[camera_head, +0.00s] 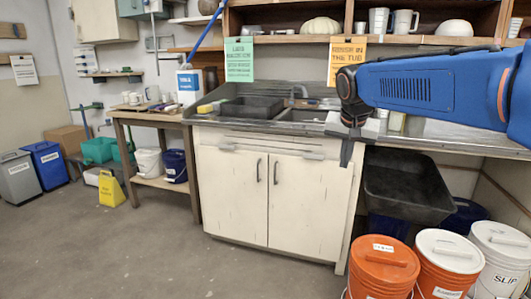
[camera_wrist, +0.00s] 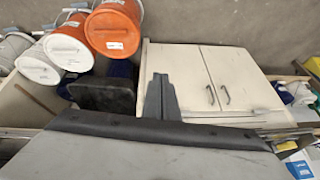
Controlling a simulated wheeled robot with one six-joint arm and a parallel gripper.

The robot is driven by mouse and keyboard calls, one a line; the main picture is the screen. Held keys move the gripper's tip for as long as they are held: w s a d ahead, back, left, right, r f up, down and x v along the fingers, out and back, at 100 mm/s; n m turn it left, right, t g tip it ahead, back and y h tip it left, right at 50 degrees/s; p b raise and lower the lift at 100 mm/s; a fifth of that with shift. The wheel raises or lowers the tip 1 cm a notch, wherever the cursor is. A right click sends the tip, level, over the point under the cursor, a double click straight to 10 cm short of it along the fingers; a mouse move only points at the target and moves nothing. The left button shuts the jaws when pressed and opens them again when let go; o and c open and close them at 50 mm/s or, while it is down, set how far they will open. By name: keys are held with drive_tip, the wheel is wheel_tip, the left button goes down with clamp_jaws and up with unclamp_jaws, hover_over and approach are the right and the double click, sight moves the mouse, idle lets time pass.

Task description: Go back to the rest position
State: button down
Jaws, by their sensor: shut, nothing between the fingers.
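My gripper (camera_head: 346,158) hangs at the end of my blue arm, in front of the sink counter and the right edge of the white cabinet (camera_head: 270,190). Its dark fingers point down and are shut together with nothing between them.
A black tub (camera_head: 405,185) sits below the counter on the right. An orange bucket (camera_head: 383,268), an orange bucket with a white lid (camera_head: 448,262) and a white bucket (camera_head: 500,255) stand at the lower right. A yellow floor sign (camera_head: 110,190) stands left. The left foreground floor is clear.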

drive_tip(key=s+d+f+n, duration=0.1)
drive_tip(key=s+d+f, duration=0.1)
drive_tip(key=s+f, duration=0.4)
drive_tip(key=s+d+f+n, duration=0.2)
drive_tip(key=s+f, duration=0.5)
drive_tip(key=s, duration=0.9)
drive_tip(key=s+d+f+n+y, duration=0.1)
drive_tip(key=s+f, duration=0.5)
drive_tip(key=s, duration=0.5)
drive_tip(key=shift+s+d+f+n, duration=0.15)
drive_tip(key=shift+d+f+n, duration=0.05)
drive_tip(key=shift+d+n, duration=0.2)
